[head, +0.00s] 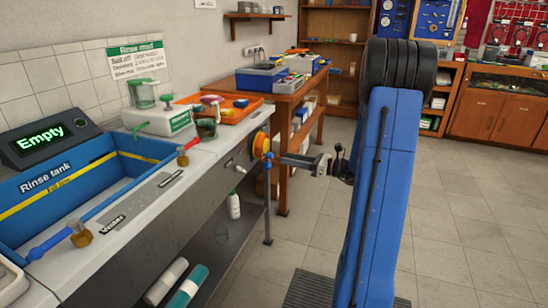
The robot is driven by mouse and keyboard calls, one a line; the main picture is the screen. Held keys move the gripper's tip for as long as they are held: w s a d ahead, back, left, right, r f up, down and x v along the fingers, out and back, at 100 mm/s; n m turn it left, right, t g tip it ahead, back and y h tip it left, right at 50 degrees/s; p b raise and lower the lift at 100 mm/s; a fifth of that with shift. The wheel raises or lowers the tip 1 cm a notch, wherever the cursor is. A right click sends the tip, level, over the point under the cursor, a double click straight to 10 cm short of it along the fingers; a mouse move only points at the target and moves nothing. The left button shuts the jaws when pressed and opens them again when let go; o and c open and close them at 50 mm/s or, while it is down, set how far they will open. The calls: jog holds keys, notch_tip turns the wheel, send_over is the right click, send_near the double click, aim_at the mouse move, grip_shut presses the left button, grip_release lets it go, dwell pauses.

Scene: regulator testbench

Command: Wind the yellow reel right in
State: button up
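The yellow reel (261,144) with an orange-red middle is mounted at the right end of the rinse bench, its face turned toward the aisle. My gripper (285,158) shows as a small grey shape reaching left to the reel's right side. It looks close to or touching the reel; I cannot tell whether it holds a handle there. The fingers are too small to show whether they are open or shut. My blue arm link hides part of the wrist. The reel's line cannot be made out clearly.
The blue rinse tank (65,198) with its "Empty" display (39,139) stands on the bench at left. An orange tray (232,107) holds small items. A white bottle (234,206) stands under the bench. A wooden workbench (285,88) lies behind. The tiled floor at right is clear.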

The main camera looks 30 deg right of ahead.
aim_at(273, 156)
jog(key=x, duration=0.6)
jog(key=shift+w+a, duration=0.2)
jog(key=shift+w, duration=0.05)
grip_shut()
